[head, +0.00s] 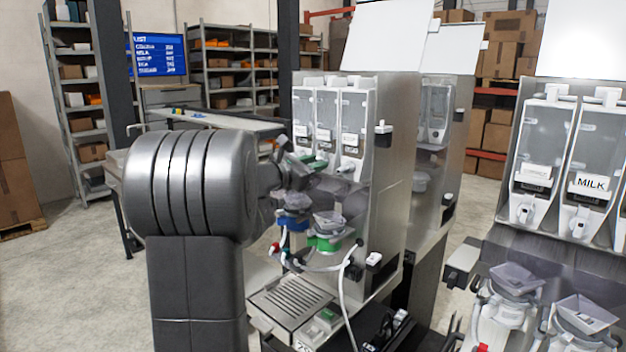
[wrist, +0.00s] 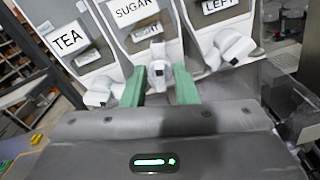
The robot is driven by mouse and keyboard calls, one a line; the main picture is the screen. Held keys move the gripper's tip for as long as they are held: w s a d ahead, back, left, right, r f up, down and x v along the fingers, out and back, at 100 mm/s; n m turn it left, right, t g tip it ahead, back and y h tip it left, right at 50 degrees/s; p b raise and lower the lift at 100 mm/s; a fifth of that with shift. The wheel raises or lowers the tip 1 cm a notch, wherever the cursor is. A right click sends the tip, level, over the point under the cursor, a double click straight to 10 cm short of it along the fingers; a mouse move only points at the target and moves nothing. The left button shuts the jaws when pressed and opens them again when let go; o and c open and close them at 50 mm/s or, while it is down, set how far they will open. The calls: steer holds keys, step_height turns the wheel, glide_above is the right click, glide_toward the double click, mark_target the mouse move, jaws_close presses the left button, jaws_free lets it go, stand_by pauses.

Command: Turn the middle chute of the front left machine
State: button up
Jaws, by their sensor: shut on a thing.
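The front left machine (head: 386,170) stands at the centre of the head view, with three clear canisters side by side on its front. In the wrist view its white chutes sit under the labels TEA, SUGAR and LEFT. The middle chute (wrist: 157,70), under SUGAR, lies between the green fingers of my gripper (wrist: 159,82), which is shut on it. The left chute (wrist: 100,92) and the right chute (wrist: 230,47) are outside the fingers. In the head view my arm partly hides my gripper (head: 318,163) and the chutes at the machine's left.
Grey funnels (head: 328,221) with blue and green parts sit below the chutes, close under my arm. A slotted tray (head: 291,302) and a white hose are lower down. Another machine with a MILK label (head: 592,183) stands at the right. Open floor lies at the left.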

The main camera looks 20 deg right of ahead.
steer(key=shift+f+m+b, duration=0.2)
steer(key=shift+m+b, duration=4.9)
steer(key=shift+b, duration=0.8)
steer(key=shift+f+m+b, duration=0.15)
steer(key=shift+m+b, duration=4.95)
steer(key=shift+b, duration=0.8)
steer(key=shift+s, duration=0.1)
steer(key=o, duration=0.6)
steer(key=shift+o, duration=0.2)
steer(key=shift+r, duration=0.1)
